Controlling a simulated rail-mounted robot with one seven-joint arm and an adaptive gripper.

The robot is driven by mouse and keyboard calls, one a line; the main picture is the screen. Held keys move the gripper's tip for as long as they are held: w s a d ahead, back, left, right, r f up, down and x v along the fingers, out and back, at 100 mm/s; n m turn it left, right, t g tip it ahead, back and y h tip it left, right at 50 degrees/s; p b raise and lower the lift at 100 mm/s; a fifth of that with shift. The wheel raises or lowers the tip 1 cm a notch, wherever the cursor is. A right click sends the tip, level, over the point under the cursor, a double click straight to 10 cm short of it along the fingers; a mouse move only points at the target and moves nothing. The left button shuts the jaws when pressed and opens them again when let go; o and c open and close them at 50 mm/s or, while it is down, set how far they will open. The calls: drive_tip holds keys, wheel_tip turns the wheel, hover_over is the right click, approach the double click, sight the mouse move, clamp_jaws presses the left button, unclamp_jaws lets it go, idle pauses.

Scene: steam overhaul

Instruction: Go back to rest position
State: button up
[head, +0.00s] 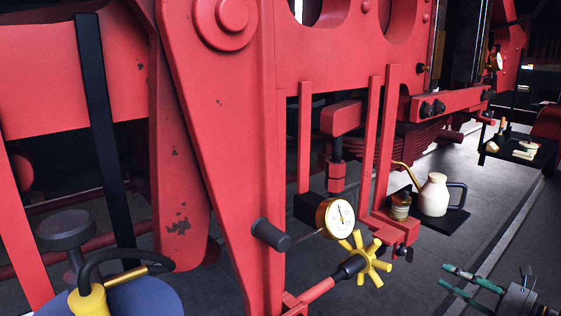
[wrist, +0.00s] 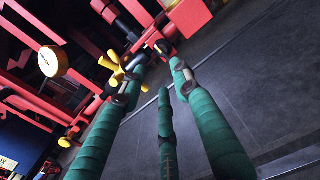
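My gripper (head: 446,276) is at the lower right of the head view, with teal-wrapped fingers pointing left. The fingers are apart with nothing between them. In the wrist view the gripper (wrist: 160,68) shows green fingers reaching up the picture, spread and empty. It is in free air to the right of the yellow star-shaped handwheel (head: 364,260) and does not touch it. The handwheel also shows beyond the left finger in the wrist view (wrist: 116,70).
A brass-rimmed gauge (head: 337,217) sits above the handwheel on the red frame (head: 230,130). A cream oil can (head: 433,196) and small jar (head: 400,206) stand on a dark shelf behind. A tray (head: 540,158) stands far right. Dark floor (head: 420,262) lies open around the gripper.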

sight(412, 257)
drive_tip(key=x, duration=1.2)
drive_tip(key=shift+s+d+f+n+b, duration=0.1)
drive_tip(key=shift+d+f+n+b, duration=0.2)
drive_tip(key=shift+n+b, duration=0.5)
drive_tip(key=shift+s+r+n+b, duration=0.1)
drive_tip(key=shift+s+n+b, duration=0.05)
drive_tip(key=shift+n+b, duration=0.6)
drive_tip(key=shift+a+r+n+b, duration=0.1)
drive_tip(key=shift+a+n+b, duration=0.05)
drive_tip(key=shift+n+b, duration=0.15)
drive_tip(key=shift+r, duration=0.1)
